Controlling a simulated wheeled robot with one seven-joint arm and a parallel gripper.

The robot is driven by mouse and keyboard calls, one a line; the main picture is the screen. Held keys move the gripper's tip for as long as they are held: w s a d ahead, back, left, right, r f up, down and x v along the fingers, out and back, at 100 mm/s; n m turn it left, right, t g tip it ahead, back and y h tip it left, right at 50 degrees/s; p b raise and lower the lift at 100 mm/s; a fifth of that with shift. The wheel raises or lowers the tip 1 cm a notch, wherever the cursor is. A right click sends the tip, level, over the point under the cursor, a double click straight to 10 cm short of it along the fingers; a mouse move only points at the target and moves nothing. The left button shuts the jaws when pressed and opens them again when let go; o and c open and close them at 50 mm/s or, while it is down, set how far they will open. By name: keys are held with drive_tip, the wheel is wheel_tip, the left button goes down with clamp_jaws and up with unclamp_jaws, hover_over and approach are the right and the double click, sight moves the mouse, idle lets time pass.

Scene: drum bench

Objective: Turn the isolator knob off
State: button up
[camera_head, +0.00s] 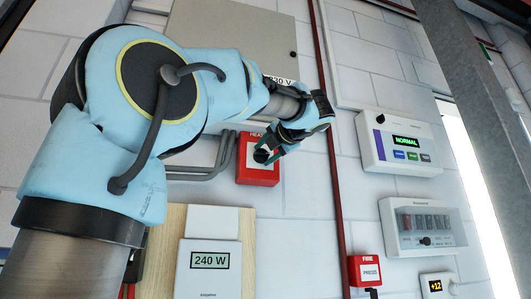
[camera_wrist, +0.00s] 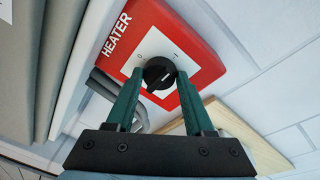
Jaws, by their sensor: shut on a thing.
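The isolator is a red box (camera_head: 258,176) on the white wall, partly covered by my gripper in the head view. In the wrist view the red box (camera_wrist: 205,52) reads HEATER and has a white plate with a black round knob (camera_wrist: 158,73). The knob's ridge is tilted, and small marks are printed on the plate above it. My gripper (camera_wrist: 158,76) has its two green fingers on either side of the knob, shut on it. In the head view my gripper (camera_head: 266,154) reaches the box from the upper right.
A grey cabinet (camera_head: 240,40) is above. A meter reading 240 W (camera_head: 209,268) is on a wooden board below. To the right are a panel reading NORMAL (camera_head: 398,143), a switch panel (camera_head: 422,227) and a red FIRE box (camera_head: 366,270). A dark red pipe (camera_head: 335,190) runs down the wall.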

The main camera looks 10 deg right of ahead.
clamp_jaws()
drive_tip(key=shift+f, duration=0.1)
drive_tip(key=n+b, duration=0.2)
drive_tip(key=n, duration=0.1)
drive_tip(key=n+h+b, duration=0.1)
drive_tip(key=n+b, duration=0.2)
drive_tip(key=n, duration=0.2)
drive_tip(key=shift+g, duration=0.4)
drive_tip(key=n+h+b, duration=0.1)
drive_tip(key=n+b, duration=0.1)
drive_tip(key=n, duration=0.1)
drive_tip(key=shift+a+n, duration=0.15)
drive_tip(key=shift+n, duration=0.25)
drive_tip(key=n, duration=0.1)
drive_tip(key=n+b, duration=0.1)
drive_tip(key=n+h, duration=0.1)
drive_tip(key=shift+a+r+n+b, duration=0.1)
drive_tip(key=shift+r+n+b, duration=0.2)
drive_tip(key=shift+b, duration=0.1)
